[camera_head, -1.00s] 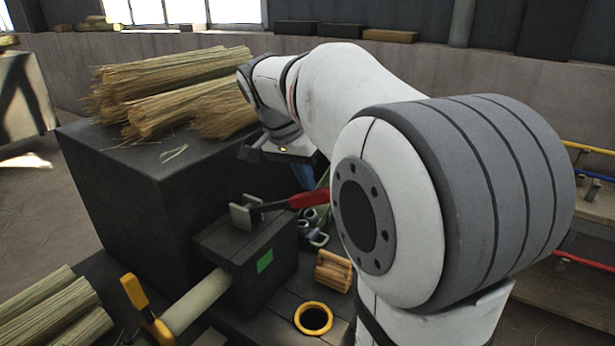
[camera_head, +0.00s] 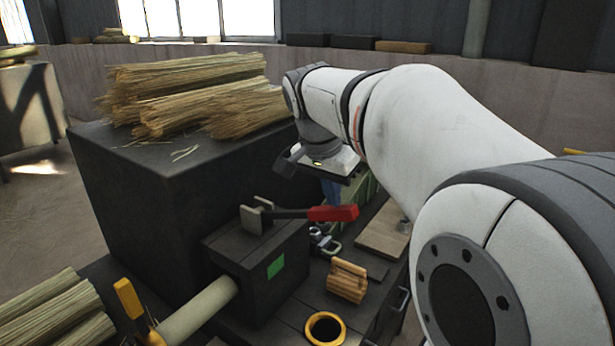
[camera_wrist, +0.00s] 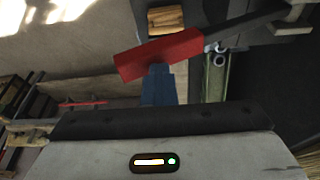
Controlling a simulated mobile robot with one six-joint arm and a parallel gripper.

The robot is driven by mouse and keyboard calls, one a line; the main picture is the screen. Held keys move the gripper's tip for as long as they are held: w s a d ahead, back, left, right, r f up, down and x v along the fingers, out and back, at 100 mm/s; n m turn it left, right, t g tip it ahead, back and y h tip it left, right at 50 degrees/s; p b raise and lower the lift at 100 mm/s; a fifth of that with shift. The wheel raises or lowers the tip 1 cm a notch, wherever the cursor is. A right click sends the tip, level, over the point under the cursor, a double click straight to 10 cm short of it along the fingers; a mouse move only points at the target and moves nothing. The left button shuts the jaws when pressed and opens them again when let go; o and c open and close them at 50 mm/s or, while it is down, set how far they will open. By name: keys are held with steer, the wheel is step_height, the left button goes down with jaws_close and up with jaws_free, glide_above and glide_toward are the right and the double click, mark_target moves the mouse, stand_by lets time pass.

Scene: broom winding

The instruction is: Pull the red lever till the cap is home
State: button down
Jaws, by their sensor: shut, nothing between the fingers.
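The red lever (camera_head: 333,213) has a dark arm that runs left to a grey metal bracket on a black block (camera_head: 258,262) with a green patch. The lever lies nearly level. My gripper (camera_head: 331,194) has blue fingers and is shut and empty, just above and behind the red grip in the head view. In the wrist view my fingertips (camera_wrist: 158,72) meet the edge of the red grip (camera_wrist: 158,52); I cannot tell whether they touch it. A pale rod (camera_head: 200,306) enters the block's left side. I cannot make out a cap for certain.
A dark cabinet (camera_head: 150,205) with straw bundles (camera_head: 195,95) on top stands behind the block. A yellow-rimmed ring (camera_head: 324,328), an orange-brown wooden piece (camera_head: 347,281) and a yellow handle (camera_head: 130,300) lie around it. More straw (camera_head: 55,315) is at lower left.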

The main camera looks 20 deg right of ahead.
steer(key=shift+r, duration=0.1)
steer(key=r+p, duration=0.2)
steer(key=r, duration=0.1)
steer(key=w+a+r+p, duration=0.1)
steer(key=shift+w+r+p, duration=0.1)
steer(key=shift+r+p, duration=0.25)
steer(key=shift+p, duration=0.05)
steer(key=v, duration=0.9)
steer(key=s+a+f+n+y, duration=0.1)
steer(key=s+f+n, duration=0.2)
steer(key=s+f, duration=0.2)
steer(key=s+a+f+n+y, duration=0.1)
steer(key=s+f+n, duration=0.3)
steer(key=f, duration=0.8)
steer(key=s+a+f+n+t+y, duration=0.1)
steer(key=s+a+f+n, duration=0.1)
steer(key=s+f+n, duration=0.2)
step_height(320, 180, down, 5)
steer(key=shift+s+r, duration=0.2)
steer(key=shift+s, duration=0.85)
steer(key=shift+a, duration=0.1)
